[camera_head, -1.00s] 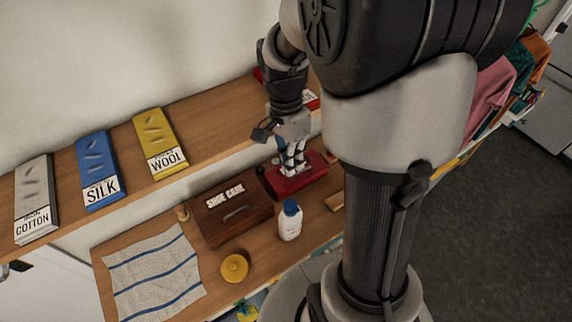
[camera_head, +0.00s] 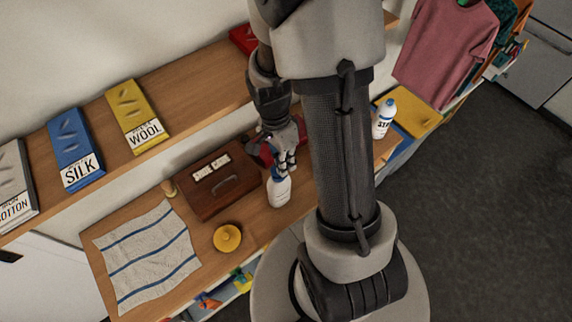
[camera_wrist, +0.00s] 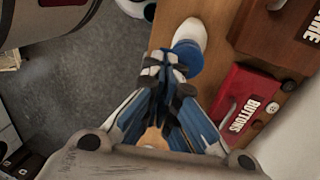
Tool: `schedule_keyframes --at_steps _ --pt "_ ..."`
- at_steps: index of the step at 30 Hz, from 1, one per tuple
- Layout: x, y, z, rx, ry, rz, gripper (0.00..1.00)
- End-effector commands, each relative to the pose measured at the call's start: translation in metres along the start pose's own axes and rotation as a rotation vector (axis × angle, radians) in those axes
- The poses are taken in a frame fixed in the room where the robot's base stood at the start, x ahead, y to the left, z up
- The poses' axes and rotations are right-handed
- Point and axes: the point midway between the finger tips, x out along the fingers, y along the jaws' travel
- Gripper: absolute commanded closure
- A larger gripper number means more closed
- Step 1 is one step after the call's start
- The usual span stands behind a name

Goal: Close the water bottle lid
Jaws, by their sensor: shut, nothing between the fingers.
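The white bottle (camera_head: 279,192) stands on the lower wooden shelf, in front of the brown box. In the wrist view the bottle (camera_wrist: 190,31) is at the top centre, with its round blue lid (camera_wrist: 190,60) at the near end. My gripper (camera_head: 284,168) is at the top of the bottle in the head view and hides most of the lid there. In the wrist view my gripper (camera_wrist: 164,65) is shut and empty, its fingertips close beside the lid's left edge. I cannot tell whether they touch it, or whether the lid is fully closed.
The brown shoe-care box (camera_head: 215,182) is left of the bottle. The red buttons box (camera_wrist: 240,100) lies right of my fingers in the wrist view. A yellow round tin (camera_head: 227,238) and striped cloth (camera_head: 148,258) are farther left. Another white bottle (camera_head: 384,118) stands at right.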

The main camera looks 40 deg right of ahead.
Motion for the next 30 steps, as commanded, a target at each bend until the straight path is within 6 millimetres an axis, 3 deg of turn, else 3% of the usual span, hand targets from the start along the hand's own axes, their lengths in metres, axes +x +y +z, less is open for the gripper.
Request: schedule_keyframes --at_steps 14,21,30 --pt "0.007 0.000 0.000 -0.001 0.000 0.000 1.00" --pt "0.026 -0.001 0.000 0.000 0.000 -0.001 1.00" --pt "0.029 0.003 0.001 -0.001 -0.002 0.003 1.00"
